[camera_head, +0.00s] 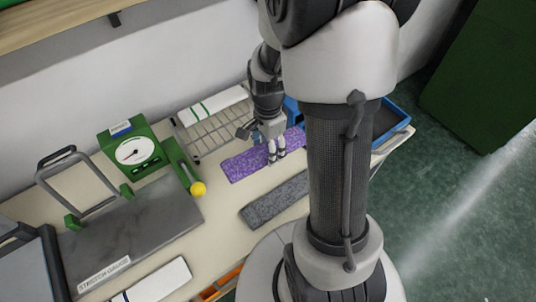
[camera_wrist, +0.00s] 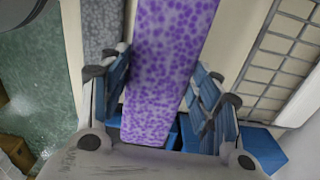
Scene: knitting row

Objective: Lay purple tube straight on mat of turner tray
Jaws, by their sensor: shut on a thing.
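The purple speckled tube (camera_head: 243,165) is a long flat strip over the pale bench in the head view. My gripper (camera_head: 277,156) is shut on it from above, near its middle. In the wrist view the tube (camera_wrist: 168,60) runs between the two fingers of my gripper (camera_wrist: 165,95). Whether it touches the bench is hard to tell. A blue tray (camera_head: 398,128) with a dark inside (camera_head: 384,118) is at the right end of the bench. My arm hides its middle, and the tube's right end is close to its left part.
A grey speckled tube (camera_head: 262,208) lies in front of the purple one. A wire rack (camera_head: 208,134) with a white, green-striped tube (camera_head: 212,104) is behind. A green dial gauge (camera_head: 132,150), a yellow ball (camera_head: 198,188) and a white tube (camera_head: 155,281) are left.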

